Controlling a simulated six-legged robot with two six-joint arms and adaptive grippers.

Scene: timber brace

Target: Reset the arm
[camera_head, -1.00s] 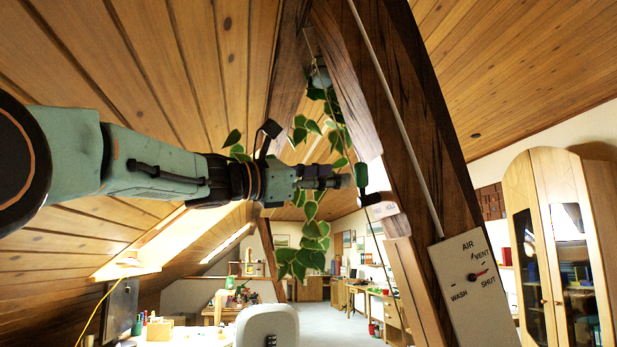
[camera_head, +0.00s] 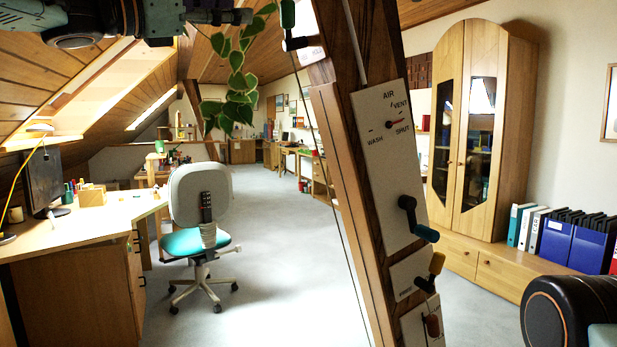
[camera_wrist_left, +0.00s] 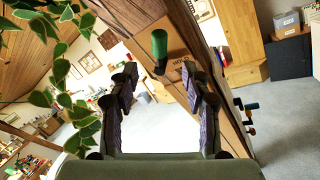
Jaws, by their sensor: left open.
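My left gripper (camera_head: 246,16) comes in at the top left of the head view, partly cut off by the upper edge. In the left wrist view its two jaws (camera_wrist_left: 161,95) are spread apart with nothing between them. A green-handled lever (camera_head: 288,14) is on the dark timber brace (camera_head: 345,130), just right of the gripper and apart from it. Its green handle also shows in the left wrist view (camera_wrist_left: 159,44), beyond the jaws. A dark joint of my right arm shows at bottom right; my right gripper is out of view.
A plate marked AIR (camera_head: 390,150) with a teal-handled lever (camera_head: 425,232), then yellow and red handles, runs down the brace. A hanging plant (camera_head: 236,82) is below the left gripper. A chair (camera_head: 201,200), desk (camera_head: 70,240) and cabinet (camera_head: 470,130) stand around open floor.

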